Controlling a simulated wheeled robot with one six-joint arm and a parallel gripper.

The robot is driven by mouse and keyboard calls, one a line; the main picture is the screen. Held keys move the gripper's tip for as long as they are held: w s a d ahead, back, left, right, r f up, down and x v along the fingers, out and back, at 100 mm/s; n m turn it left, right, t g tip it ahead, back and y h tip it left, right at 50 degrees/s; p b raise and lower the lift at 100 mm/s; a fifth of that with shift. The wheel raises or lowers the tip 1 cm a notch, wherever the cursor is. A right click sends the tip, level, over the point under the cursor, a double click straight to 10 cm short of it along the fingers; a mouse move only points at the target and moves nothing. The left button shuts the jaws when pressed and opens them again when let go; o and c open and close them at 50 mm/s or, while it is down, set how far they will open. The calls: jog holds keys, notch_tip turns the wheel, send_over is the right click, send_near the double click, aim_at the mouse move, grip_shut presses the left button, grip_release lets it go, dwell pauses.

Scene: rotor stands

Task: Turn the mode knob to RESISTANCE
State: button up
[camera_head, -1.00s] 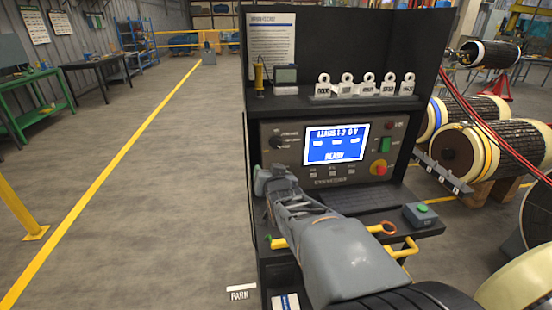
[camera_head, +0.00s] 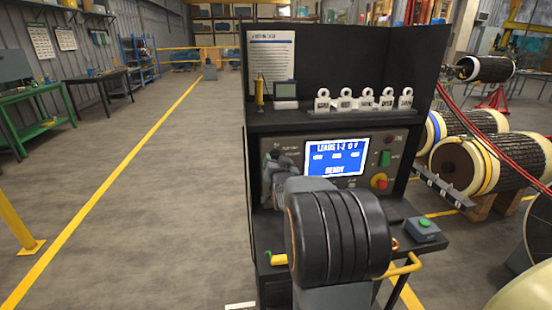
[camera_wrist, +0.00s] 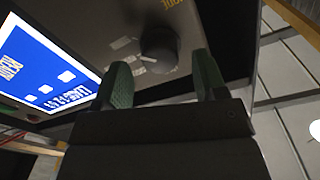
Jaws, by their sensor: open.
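The dark round mode knob (camera_wrist: 158,45) shows in the wrist view on the grey panel, with pale label marks beside it that I cannot read. My gripper (camera_wrist: 162,70) is open, its two green-grey fingers apart. The knob appears just beyond the fingertips, roughly between them; contact cannot be told. In the head view my gripper (camera_head: 274,163) is at the left part of the console panel (camera_head: 375,150) and hides the knob. The blue screen (camera_head: 336,157) right of it reads "READY" at the bottom; it also shows in the wrist view (camera_wrist: 45,72).
A shelf above holds several white ringed blocks (camera_head: 365,102). A small green-button box (camera_head: 423,228) sits on the ledge. Large rotors (camera_head: 490,165) stand at right.

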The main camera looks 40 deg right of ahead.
jog(key=shift+x, duration=1.15)
jog(key=shift+a, duration=0.1)
jog(key=c, duration=0.9)
